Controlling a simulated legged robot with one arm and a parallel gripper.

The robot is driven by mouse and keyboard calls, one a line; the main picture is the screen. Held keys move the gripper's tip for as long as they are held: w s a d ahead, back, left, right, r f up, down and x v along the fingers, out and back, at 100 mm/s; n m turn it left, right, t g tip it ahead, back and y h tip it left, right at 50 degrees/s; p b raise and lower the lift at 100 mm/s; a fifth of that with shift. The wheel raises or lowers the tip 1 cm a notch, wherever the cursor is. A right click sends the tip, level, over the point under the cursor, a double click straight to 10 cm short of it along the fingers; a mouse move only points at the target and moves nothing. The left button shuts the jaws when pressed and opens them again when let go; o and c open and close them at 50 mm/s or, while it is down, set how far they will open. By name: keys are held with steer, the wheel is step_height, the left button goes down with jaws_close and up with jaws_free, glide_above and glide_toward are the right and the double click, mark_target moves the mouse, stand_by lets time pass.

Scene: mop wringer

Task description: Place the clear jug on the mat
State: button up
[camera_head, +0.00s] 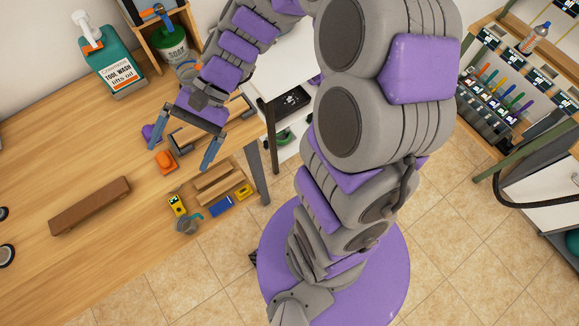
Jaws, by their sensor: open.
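My gripper (180,153) is open over the wooden table, its two blue-tipped fingers spread and pointing down. No object shows held between them. A small greyish vessel with a teal handle (187,225) is near the table's right edge, below my gripper in the picture. It may be the clear jug, but it is too small to tell. I cannot make out a mat in this view. My arm hides part of the scene.
An orange object (166,161) lies near the fingers. A brown wooden bar (90,206) lies on the table (60,270). The table's left front is mostly clear.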

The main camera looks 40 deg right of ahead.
steer(key=s+d+n+t+h, duration=0.1)
steer(key=s+d+n+h, duration=0.5)
steer(key=s+d+h, duration=0.4)
steer(key=s+d, duration=0.3)
steer(key=s, duration=0.3)
steer(key=shift+s+d+r+t+h, duration=0.3)
steer(key=shift+d+t+h, duration=0.1)
